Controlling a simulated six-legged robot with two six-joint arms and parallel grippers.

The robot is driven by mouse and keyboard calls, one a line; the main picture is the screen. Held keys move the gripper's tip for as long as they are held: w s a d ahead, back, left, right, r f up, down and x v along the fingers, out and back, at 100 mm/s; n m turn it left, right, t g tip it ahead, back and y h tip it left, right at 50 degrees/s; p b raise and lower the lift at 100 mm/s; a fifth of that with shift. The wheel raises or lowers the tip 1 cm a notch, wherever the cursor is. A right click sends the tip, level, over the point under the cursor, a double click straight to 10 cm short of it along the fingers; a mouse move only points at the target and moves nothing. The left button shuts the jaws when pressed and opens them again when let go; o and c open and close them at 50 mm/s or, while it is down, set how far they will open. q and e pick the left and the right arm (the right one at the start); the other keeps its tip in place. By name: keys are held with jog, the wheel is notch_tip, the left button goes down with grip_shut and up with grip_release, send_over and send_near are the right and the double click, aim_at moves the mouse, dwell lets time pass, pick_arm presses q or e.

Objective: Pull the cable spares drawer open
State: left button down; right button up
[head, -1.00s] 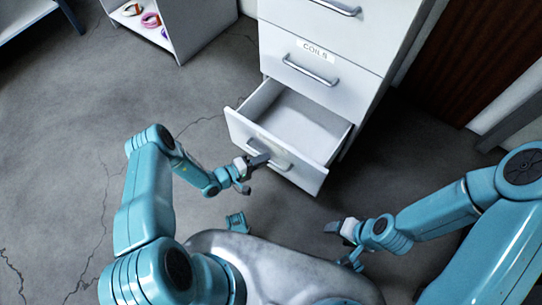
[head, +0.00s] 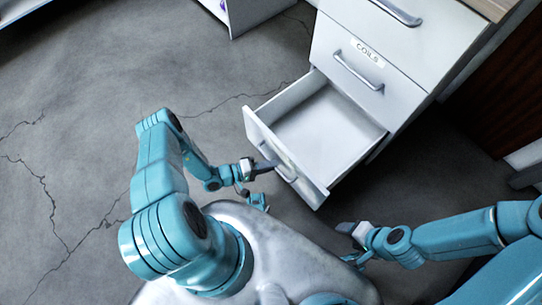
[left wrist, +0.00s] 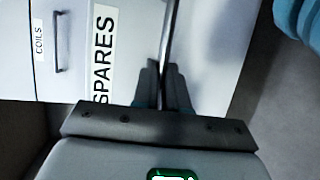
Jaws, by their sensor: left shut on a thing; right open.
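The cable spares drawer (head: 318,134) is the bottom drawer of a white cabinet, and it stands well out from the cabinet with an empty-looking inside. In the left wrist view its front (left wrist: 137,45) carries a label of which "SPARES" is readable. My left gripper (head: 268,166) is at the drawer's front and shut on its bar handle (head: 286,172). The handle (left wrist: 169,35) runs between the fingers (left wrist: 161,88) in the left wrist view. My right gripper (head: 346,228) is open and empty, to the right of and apart from the drawer front.
Above is a shut drawer labelled COILS (head: 367,52) with its own handle (head: 357,72), and another drawer (head: 420,25) above that. A white shelf unit (head: 248,12) stands at the top. The cracked grey floor (head: 80,130) at left is clear.

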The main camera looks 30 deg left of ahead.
pick_arm(q)
jog(key=shift+a, duration=0.1)
jog(key=c, duration=1.2)
grip_release()
jog(key=p+v, duration=0.2)
jog(key=v, duration=1.4)
jog(key=shift+s+r, duration=0.1)
